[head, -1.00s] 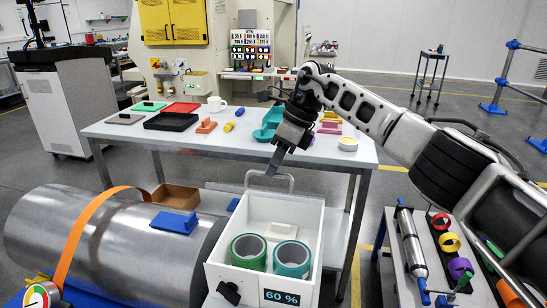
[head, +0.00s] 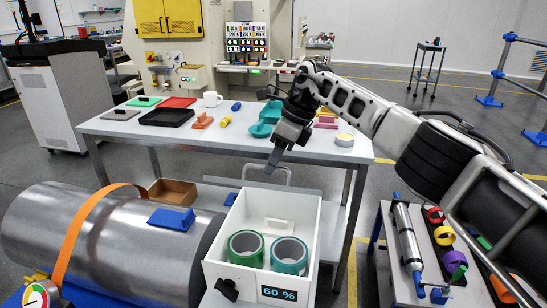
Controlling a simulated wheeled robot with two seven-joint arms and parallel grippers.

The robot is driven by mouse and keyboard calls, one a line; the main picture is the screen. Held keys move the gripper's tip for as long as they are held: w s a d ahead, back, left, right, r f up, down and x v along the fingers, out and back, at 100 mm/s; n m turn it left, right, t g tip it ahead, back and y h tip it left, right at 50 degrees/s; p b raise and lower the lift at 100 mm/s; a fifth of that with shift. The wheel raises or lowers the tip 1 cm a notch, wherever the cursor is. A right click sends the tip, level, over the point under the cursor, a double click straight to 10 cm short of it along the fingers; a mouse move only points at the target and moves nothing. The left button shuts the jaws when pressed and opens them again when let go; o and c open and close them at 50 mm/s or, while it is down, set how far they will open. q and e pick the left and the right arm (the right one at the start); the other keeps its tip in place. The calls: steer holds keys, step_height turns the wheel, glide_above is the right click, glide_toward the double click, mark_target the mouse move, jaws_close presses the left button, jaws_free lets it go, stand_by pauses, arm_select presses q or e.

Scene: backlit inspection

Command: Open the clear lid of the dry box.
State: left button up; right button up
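The dry box (head: 308,262) is a white open-topped box at bottom centre with a "60 %" display on its front. Two green rolls (head: 246,248) and a small white block show inside it. A pale arched handle (head: 280,168) stands up behind the box's back wall. It looks like the handle of the clear lid, raised at the back, but the clear panel itself is hard to make out. My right gripper (head: 272,164) points down at this handle, close to its top; I cannot tell whether they touch. Its fingers overlap edge-on, so their gap is hidden. My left gripper is out of view.
A grey table (head: 250,140) with trays and small parts stands behind the box. A large metal cylinder (head: 110,245) with an orange strap lies to the left. A cart (head: 395,285) with coloured rings and a silver cylinder stands at right, below my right arm.

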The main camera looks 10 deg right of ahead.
steer(key=shift+a+r, duration=0.1)
steer(key=shift+r, duration=0.15)
stand_by(0.3)
